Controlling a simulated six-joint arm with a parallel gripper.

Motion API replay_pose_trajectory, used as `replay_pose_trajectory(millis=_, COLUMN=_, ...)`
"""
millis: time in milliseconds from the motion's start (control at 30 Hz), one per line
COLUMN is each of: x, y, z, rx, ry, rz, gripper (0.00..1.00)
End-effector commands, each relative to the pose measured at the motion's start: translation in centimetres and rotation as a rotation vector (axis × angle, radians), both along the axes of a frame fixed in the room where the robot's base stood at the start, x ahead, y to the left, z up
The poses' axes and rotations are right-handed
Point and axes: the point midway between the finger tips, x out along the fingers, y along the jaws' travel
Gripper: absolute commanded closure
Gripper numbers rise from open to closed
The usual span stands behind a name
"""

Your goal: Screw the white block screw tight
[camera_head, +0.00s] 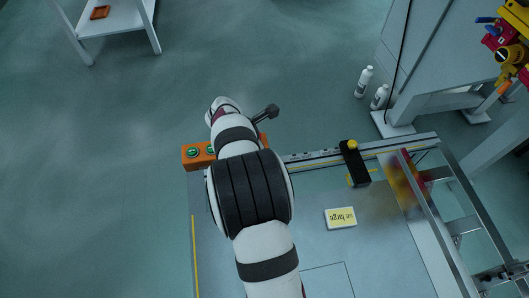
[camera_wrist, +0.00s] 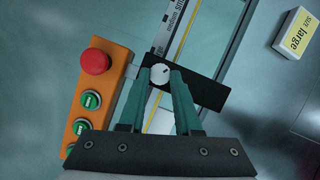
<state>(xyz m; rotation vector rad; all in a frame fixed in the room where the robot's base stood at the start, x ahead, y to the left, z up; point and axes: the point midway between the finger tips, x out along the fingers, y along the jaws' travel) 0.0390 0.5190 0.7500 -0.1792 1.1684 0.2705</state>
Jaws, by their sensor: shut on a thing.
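The white block screw (camera_wrist: 160,75) is a round white knob on a black block (camera_wrist: 205,88) that lies across the rail, seen in the wrist view. My gripper (camera_wrist: 161,78) has its two teal fingers on either side of the knob and is shut on it. The finger sides cover part of the block below the knob. In the head view my arm hides the screw, its block and the fingers.
An orange button box (camera_wrist: 95,100) with a red stop button (camera_wrist: 96,62) and green buttons is close left of my fingers. A second black block with a yellow knob (camera_head: 352,145) sits farther right on the rail (camera_head: 310,157). A small labelled box (camera_head: 341,218) lies on the panel.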

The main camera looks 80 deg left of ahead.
Motion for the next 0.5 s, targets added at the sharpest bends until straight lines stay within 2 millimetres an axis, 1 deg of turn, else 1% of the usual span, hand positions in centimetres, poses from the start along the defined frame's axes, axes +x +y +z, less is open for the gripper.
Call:
replay_pose_trajectory(millis=267, x=-0.01, y=-0.02, z=0.01, rx=-0.001, ry=0.0, rz=-0.013, gripper=1.0)
replay_pose_trajectory(millis=500, x=-0.04, y=0.13, z=-0.02, rx=-0.001, ry=0.0, rz=-0.112, gripper=1.0)
